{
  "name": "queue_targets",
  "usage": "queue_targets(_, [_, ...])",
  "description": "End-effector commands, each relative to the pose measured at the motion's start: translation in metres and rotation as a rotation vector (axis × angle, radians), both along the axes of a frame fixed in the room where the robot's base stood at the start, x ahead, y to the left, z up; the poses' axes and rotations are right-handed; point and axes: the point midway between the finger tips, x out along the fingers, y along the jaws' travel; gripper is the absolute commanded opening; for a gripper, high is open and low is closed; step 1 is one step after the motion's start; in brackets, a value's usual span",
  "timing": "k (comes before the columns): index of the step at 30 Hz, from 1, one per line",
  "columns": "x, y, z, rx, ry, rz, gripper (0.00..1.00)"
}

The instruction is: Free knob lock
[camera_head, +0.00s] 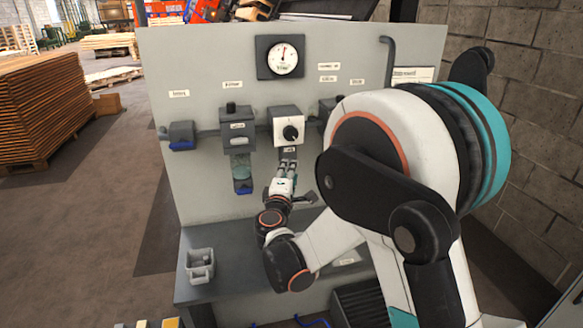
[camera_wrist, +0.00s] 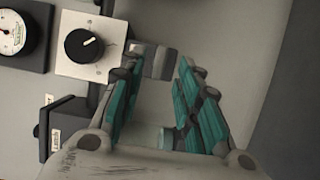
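The black round knob (camera_head: 291,133) with a white pointer line sits on a white plate on a grey box on the panel. It also shows in the wrist view (camera_wrist: 85,48), left of my fingers. A small grey block (camera_wrist: 157,61), perhaps the knob's lock, lies between my fingertips; in the head view a dark piece (camera_head: 288,153) with a label hangs just below the knob box. My gripper (camera_wrist: 158,72) is open, its teal-padded fingers apart on either side of the block. It also shows below the knob in the head view (camera_head: 287,166). Contact cannot be told.
A round gauge (camera_head: 283,57) is above the knob. A grey box (camera_head: 237,128) with a clear tube (camera_head: 241,166) below is left of it. A blue-bottomed fitting (camera_head: 181,135) is farther left. A grey open container (camera_head: 200,266) stands on the bench at left.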

Motion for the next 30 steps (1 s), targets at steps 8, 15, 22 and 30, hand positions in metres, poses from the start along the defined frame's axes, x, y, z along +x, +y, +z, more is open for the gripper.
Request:
queue_targets(8, [0.041, -0.005, -0.001, 0.0, 0.0, -0.001, 0.31])
queue_targets(15, [0.05, -0.006, 0.0, 0.001, 0.0, 0.001, 0.31])
queue_targets(22, [0.05, -0.006, 0.0, 0.001, 0.0, 0.0, 0.26])
queue_targets(30, [0.05, -0.006, 0.0, 0.001, 0.001, 0.0, 0.0])
